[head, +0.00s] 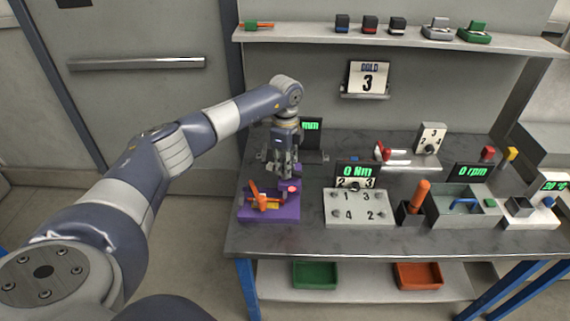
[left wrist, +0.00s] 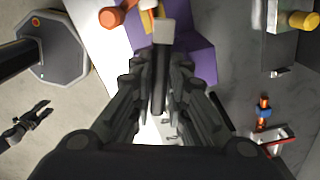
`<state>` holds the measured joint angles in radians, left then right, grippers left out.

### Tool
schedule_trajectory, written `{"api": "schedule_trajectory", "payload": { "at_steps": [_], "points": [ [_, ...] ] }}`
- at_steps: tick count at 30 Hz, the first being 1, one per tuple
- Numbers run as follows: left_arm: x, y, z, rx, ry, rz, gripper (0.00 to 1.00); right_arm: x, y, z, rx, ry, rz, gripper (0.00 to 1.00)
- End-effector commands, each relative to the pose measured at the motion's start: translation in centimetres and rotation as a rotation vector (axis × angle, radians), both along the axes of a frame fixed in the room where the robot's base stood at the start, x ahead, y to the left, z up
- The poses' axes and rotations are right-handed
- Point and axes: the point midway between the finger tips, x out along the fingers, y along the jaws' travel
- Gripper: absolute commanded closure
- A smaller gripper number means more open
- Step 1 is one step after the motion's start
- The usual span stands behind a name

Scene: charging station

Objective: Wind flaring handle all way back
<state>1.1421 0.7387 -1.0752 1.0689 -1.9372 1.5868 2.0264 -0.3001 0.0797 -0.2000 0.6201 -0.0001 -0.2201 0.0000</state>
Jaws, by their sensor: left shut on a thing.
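The flaring tool sits on a purple base (head: 285,213) at the left front of the bench, with an orange part (head: 262,200) and a small pink-red knob (head: 291,188). My left gripper (head: 285,172) points down over the back of this base. In the left wrist view its dark fingers (left wrist: 160,90) are closed about a narrow grey bar, apparently the flaring handle, below a pale block (left wrist: 164,32). The fingers hide most of that bar. An orange round part (left wrist: 110,17) shows beside it. A small dark claw, apparently my right gripper (left wrist: 42,110), shows at the left; its opening is unclear.
A grey numbered board (head: 358,216) stands just right of the purple base. A green-digit display (head: 312,127) is close behind my left gripper. More fixtures, including a grey box (head: 440,207), fill the bench's right. A shelf (head: 390,39) runs above. Some bench surface (head: 300,244) is clear in front.

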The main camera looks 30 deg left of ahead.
Motion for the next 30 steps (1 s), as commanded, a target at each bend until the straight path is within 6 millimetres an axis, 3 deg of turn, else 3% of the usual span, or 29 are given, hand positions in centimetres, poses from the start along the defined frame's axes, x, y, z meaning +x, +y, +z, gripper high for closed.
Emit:
{"api": "schedule_trajectory", "payload": {
  "at_steps": [16, 17, 19, 30],
  "points": [
    [0.21, 0.20, 0.29, 0.004, -0.008, 0.026, 1.00, 0.01, -0.03, 0.11, 0.000, 0.000, 0.000, 0.60],
    [0.21, 0.20, 0.29, 0.004, -0.008, 0.026, 0.78, 0.01, -0.03, 0.11, 0.000, 0.000, 0.000, 0.60],
    [0.19, 0.18, 0.26, 0.003, -0.008, 0.025, 0.65, 0.01, -0.03, 0.11, 0.000, 0.000, 0.000, 0.60],
    [0.09, 0.07, 0.39, 0.001, -0.003, 0.023, 0.65, 0.02, -0.33, 0.08, -0.004, -0.001, 0.002, 0.60]
  ]
}}
